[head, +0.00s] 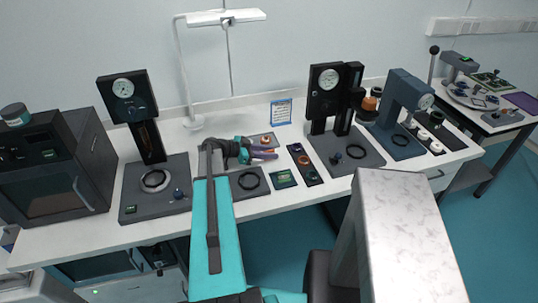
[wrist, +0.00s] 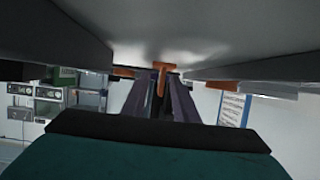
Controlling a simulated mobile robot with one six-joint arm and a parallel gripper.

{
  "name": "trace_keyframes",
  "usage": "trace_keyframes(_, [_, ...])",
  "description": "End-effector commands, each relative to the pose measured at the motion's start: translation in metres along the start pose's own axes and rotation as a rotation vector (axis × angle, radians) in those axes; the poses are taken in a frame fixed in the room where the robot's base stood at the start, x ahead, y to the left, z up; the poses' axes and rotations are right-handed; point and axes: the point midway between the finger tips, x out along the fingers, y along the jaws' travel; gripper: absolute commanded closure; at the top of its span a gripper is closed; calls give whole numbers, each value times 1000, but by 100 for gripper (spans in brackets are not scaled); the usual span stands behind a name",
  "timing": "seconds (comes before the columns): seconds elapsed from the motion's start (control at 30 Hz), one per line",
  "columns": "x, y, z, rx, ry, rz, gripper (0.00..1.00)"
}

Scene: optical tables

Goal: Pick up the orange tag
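My gripper (head: 270,152) is low over the white bench, with two purple fingers pointing right in the head view. In the wrist view the fingers (wrist: 163,90) run forward from the bottom. A small orange T-shaped piece (wrist: 161,80), which looks like the orange tag, shows in line with the gap between them. I cannot tell whether the fingers touch it. A small orange part (head: 266,141) also shows just behind the fingers in the head view; I cannot tell if it is the same piece.
A dial gauge stand (head: 150,170) stands left of my gripper, another (head: 330,95) to the right. A lamp (head: 226,17) rises behind. A sign (head: 281,111) stands at the back.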

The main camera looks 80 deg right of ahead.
Motion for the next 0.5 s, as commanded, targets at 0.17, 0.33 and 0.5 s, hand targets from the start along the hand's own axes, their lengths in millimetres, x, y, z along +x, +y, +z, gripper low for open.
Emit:
trace_keyframes(0.17, [0, 0, 0, 0, 0, 0, 73])
trace_keyframes(0.33, [0, 0, 0, 0, 0, 0, 73])
trace_keyframes(0.5, [0, 0, 0, 0, 0, 0, 82])
